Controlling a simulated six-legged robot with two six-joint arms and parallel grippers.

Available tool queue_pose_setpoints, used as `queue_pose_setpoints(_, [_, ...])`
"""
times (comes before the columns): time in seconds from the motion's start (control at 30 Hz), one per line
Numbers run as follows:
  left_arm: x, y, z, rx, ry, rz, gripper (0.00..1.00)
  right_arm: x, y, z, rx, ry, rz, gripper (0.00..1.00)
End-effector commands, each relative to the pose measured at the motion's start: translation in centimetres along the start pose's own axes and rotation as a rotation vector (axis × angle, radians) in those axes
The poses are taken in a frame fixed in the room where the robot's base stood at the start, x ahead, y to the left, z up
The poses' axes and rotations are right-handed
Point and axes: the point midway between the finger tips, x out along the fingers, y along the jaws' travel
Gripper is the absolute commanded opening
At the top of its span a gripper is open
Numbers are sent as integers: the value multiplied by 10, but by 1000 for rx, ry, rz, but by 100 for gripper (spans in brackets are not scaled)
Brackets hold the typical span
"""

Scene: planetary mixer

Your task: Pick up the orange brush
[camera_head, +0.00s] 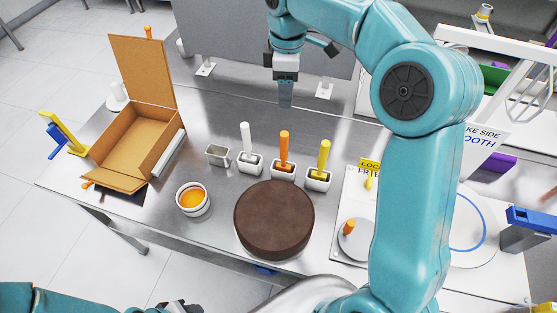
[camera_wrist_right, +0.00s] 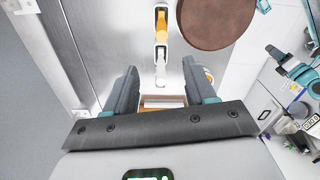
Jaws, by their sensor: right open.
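The orange brush (camera_head: 284,145) stands upright, handle up, in a small white holder (camera_head: 283,168) on the metal table. A white brush (camera_head: 246,138) stands to its left and a yellow brush (camera_head: 323,158) to its right, each in its own holder. In the right wrist view the orange brush (camera_wrist_right: 161,18) is near the top edge. My right gripper (camera_head: 286,96) is above the table, behind and above the brush row, pointing down. In its wrist view the fingers (camera_wrist_right: 160,78) are apart with nothing held between them. Only a dark part, probably my left gripper (camera_head: 176,306), shows at the bottom edge.
A brown round cake (camera_head: 274,220) sits just in front of the brushes. A bowl of orange content (camera_head: 193,199), an empty metal holder (camera_head: 217,155) and an open cardboard box (camera_head: 130,148) lie to the left. A white board (camera_head: 352,215) is on the right, partly behind my arm.

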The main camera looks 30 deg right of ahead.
Motion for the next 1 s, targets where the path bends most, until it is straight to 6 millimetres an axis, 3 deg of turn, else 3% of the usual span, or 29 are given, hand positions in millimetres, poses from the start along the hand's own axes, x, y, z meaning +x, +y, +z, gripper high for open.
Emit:
queue_pose_setpoints(0.17, [0, 0, 0, 1, -1, 0, 43, 22, -6, 4, -1, -6, -6, 55])
queue_pose_setpoints(0.5, [6, -2, 0, 1, 0, 0, 43, 99, -10, 3, -2, -3, -3, 55])
queue_pose_setpoints(0.73, [11, -4, 0, 1, -1, 0, 43, 114, -8, 0, -2, -1, -1, 55])
queue_pose_setpoints(1.0, [45, -16, -1, 0, -1, 0, 43, 154, -8, -2, -3, -2, -2, 55])
